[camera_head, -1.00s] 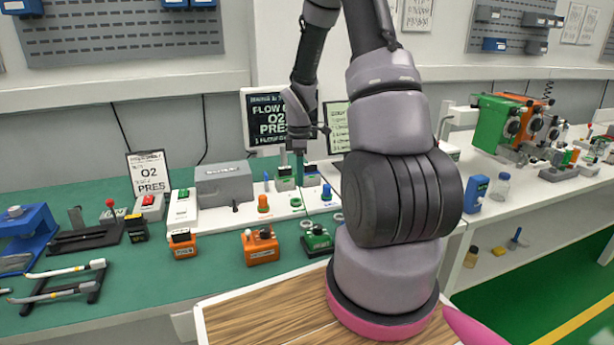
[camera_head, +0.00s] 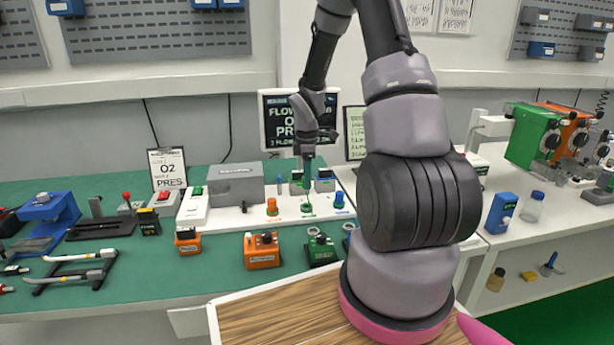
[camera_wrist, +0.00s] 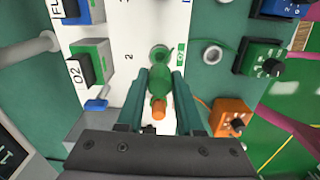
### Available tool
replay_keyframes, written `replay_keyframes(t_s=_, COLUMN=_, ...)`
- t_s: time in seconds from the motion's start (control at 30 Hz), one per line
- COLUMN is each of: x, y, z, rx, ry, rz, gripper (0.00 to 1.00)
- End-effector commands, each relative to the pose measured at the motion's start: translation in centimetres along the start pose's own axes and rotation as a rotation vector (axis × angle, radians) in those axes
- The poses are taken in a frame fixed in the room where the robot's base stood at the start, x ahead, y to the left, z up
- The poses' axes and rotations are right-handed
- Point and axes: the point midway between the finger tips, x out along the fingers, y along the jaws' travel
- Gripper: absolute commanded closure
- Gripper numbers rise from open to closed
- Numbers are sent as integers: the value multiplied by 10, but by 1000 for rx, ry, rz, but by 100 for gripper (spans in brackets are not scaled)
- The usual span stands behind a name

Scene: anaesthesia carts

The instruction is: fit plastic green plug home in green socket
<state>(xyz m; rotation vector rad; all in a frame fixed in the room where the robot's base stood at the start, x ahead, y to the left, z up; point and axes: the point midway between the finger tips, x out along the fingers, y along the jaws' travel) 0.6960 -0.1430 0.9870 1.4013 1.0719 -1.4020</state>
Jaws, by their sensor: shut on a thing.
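My gripper (camera_head: 307,180) is over the white board on the bench, its fingers pointing down. In the wrist view its fingers (camera_wrist: 165,95) are shut on the green plug (camera_wrist: 159,84). The green socket (camera_head: 307,208) is on the board straight below the gripper in the head view. In the wrist view a round green part, seemingly the socket (camera_wrist: 160,54), shows just beyond the plug. The plug is close to the socket; I cannot tell whether its tip has entered.
An orange plug (camera_head: 272,206) stands left of the green socket and a blue one (camera_head: 339,200) right of it. Orange (camera_head: 262,250) and green (camera_head: 321,250) boxes sit in front. A grey case (camera_head: 236,184) and small switch boxes stand behind.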

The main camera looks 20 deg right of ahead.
Motion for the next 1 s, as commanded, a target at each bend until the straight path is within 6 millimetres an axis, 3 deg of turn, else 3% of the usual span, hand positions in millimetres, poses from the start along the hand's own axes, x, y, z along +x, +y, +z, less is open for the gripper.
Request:
replay_keyframes(t_s=0.5, x=43, y=0, z=0, rx=-1, ry=0, rz=0, gripper=100)
replay_keyframes(t_s=1.0, x=47, y=0, z=0, rx=0, ry=0, rz=1, gripper=100)
